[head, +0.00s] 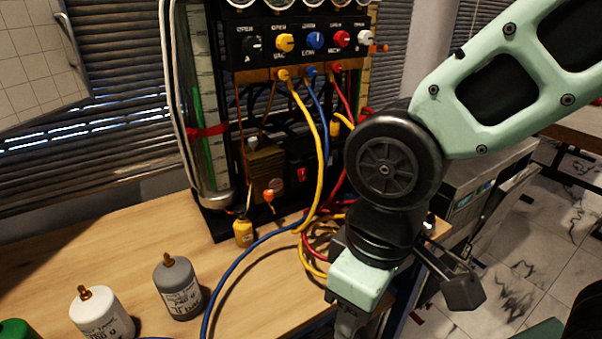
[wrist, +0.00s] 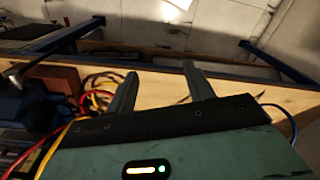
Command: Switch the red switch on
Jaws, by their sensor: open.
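The red switch (head: 301,174) is a small red rocker in a dark housing, low on the gauge rig (head: 222,215). It shows in the head view, left of my arm; whether it is on or off is too small to tell. My gripper (head: 346,325) hangs lower right of the switch, near the table's right end and well apart from it. In the wrist view my gripper (wrist: 160,80) has its two fingers spread with nothing between them. The switch cannot be made out in the wrist view.
Yellow, blue and red hoses (head: 268,240) loop from the rig across the wooden table (head: 120,235) beside my gripper. A grey canister (head: 178,290) and a white canister (head: 100,315) stand front left. Coloured knobs (head: 316,41) line the panel above the switch.

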